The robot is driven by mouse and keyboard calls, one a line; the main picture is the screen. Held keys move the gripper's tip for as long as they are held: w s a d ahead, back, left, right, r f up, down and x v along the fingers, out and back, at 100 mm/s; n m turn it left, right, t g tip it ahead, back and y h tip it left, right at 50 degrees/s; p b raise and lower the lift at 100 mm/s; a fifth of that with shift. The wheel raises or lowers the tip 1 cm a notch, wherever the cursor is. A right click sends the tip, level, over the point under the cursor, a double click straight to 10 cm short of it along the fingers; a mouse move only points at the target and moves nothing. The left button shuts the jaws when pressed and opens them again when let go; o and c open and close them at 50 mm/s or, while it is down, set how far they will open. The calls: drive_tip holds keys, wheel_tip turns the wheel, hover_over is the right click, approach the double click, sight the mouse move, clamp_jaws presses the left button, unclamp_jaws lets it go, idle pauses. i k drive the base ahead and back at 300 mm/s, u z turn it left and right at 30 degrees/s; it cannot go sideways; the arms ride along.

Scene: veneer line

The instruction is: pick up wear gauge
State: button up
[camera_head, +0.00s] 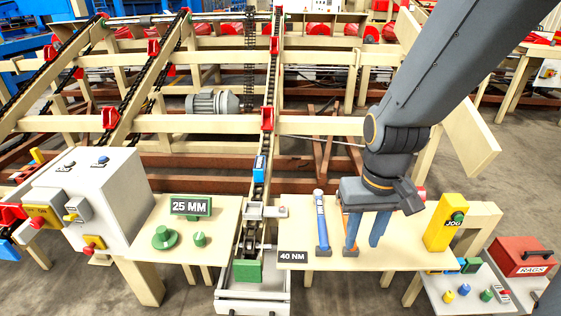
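My gripper (365,243) hangs over the right-hand bench top, with its two blue fingers pointing down and a gap between them. Nothing shows in the gap. A narrow orange tool with a dark foot (350,253) lies at the left finger, mostly hidden behind it. It may be the wear gauge, but I cannot tell for sure, nor whether the finger touches it.
A yellow JOG box (444,224) stands right of my gripper on the bench (407,255). A chain conveyor (266,140) runs behind. The left bench holds a "25 MM" sign (190,206) and green knobs (164,238). A red RAGS box (524,256) is at far right.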

sight(259, 166)
drive_tip(key=u, duration=0.1)
drive_tip(key=i, duration=0.55)
drive_tip(key=u, duration=0.85)
drive_tip(key=i, duration=0.45)
drive_tip(key=u, duration=0.5)
